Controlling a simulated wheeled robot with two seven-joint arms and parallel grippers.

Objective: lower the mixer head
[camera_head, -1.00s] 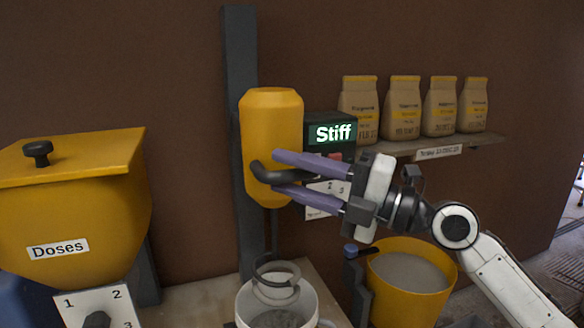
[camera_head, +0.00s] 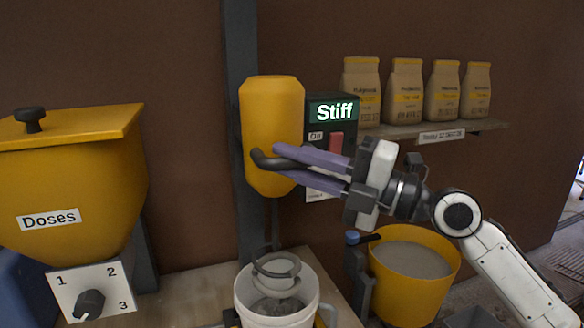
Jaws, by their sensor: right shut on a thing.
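The yellow mixer head (camera_head: 272,125) hangs on a dark upright post (camera_head: 240,60) against the wall. Its thin shaft runs down to a ring-shaped paddle (camera_head: 277,266), whose lower part is inside the white bucket (camera_head: 262,318). A black handle (camera_head: 262,160) sticks out from the head's lower front. My right gripper (camera_head: 285,162) comes in from the right, its two purple fingers shut on the handle. The fingers hide part of the handle and of the control box. My left gripper is not in view.
A dark control box reads "Stiff" (camera_head: 334,112), with a red switch (camera_head: 336,143). A yellow hopper (camera_head: 75,180) marked "Doses" stands left, above a numbered dial (camera_head: 90,303). A yellow tub of grey material (camera_head: 405,300) stands right. Several bags line the shelf (camera_head: 490,125).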

